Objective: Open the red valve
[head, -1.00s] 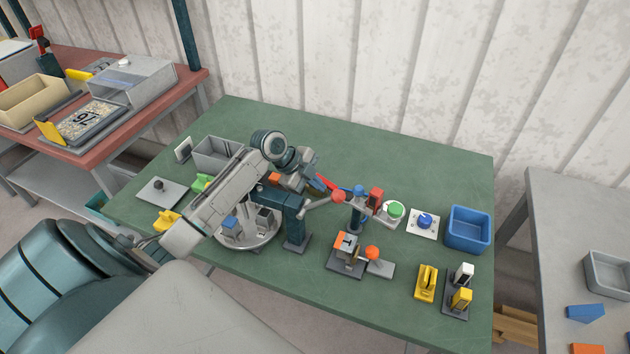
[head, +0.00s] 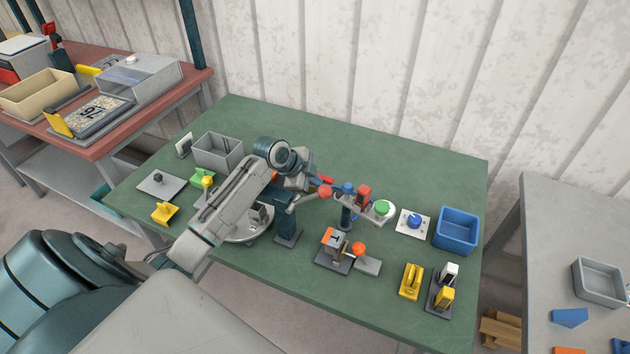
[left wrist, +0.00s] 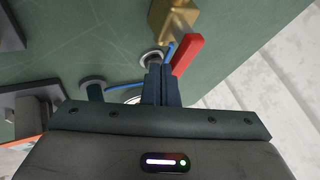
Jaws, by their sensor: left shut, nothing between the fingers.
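The red valve shows in the left wrist view as a brass body (left wrist: 172,18) with a flat red lever (left wrist: 187,54). My left gripper (left wrist: 161,70) is shut and empty, its fingertips close beside the lever on its left. I cannot tell whether they touch it. In the head view a small part of the red lever (head: 326,180) shows past my left wrist; the valve body is hidden behind my arm. My right gripper is not in view.
Close by stand a teal post with a red-knobbed arm (head: 325,191), a stand with a green button (head: 382,208), and a clamp block with an orange knob (head: 358,248). A blue bin (head: 457,232) is at the right. The table's (head: 400,150) back strip is clear.

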